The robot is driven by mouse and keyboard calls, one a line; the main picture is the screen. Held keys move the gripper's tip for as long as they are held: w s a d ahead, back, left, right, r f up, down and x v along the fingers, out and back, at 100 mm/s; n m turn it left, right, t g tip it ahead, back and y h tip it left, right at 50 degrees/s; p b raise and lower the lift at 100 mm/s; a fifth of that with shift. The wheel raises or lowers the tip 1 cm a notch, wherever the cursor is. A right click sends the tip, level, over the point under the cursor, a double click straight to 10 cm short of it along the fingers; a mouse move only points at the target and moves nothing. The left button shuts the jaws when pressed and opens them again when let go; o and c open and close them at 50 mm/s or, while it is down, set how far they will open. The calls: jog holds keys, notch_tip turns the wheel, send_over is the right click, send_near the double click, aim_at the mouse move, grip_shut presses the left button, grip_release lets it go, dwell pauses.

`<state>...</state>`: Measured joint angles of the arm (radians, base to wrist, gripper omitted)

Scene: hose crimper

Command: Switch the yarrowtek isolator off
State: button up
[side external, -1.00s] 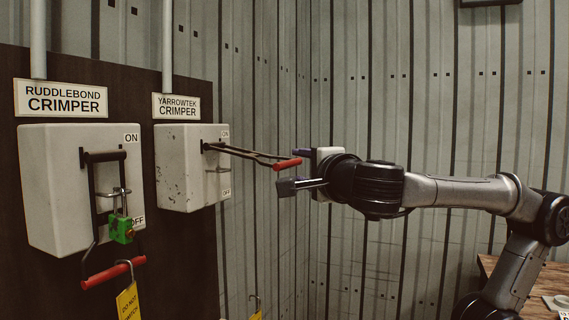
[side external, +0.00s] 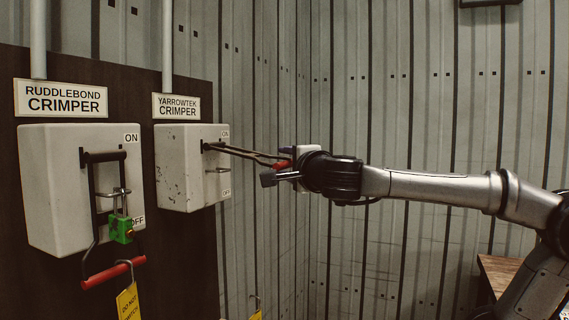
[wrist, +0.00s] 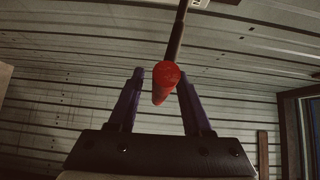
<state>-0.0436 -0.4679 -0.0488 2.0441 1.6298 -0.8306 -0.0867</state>
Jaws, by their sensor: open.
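The yarrowtek isolator is a worn white box (side external: 185,180) under a "YARROWTEK CRIMPER" sign (side external: 176,106), with ON above and OFF below on its side. Its lever (side external: 235,151) sticks out to the right, nearly level and sloping slightly down, with a red grip (side external: 284,164) at its end. My gripper (side external: 278,167) is open at that grip. The fingers partly hide the grip in the side view.
The ruddlebond isolator (side external: 50,190) stands left, its lever down at OFF, with a green padlock (side external: 122,229) and a yellow tag (side external: 129,303). A wooden table (side external: 497,277) is at the lower right. The space below the yarrowtek lever looks clear.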

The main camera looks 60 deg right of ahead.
jog(key=shift+w+d, duration=0.5)
jog(key=shift+d, duration=0.05)
grip_shut()
jog(key=shift+f, duration=0.35)
dwell(0.9)
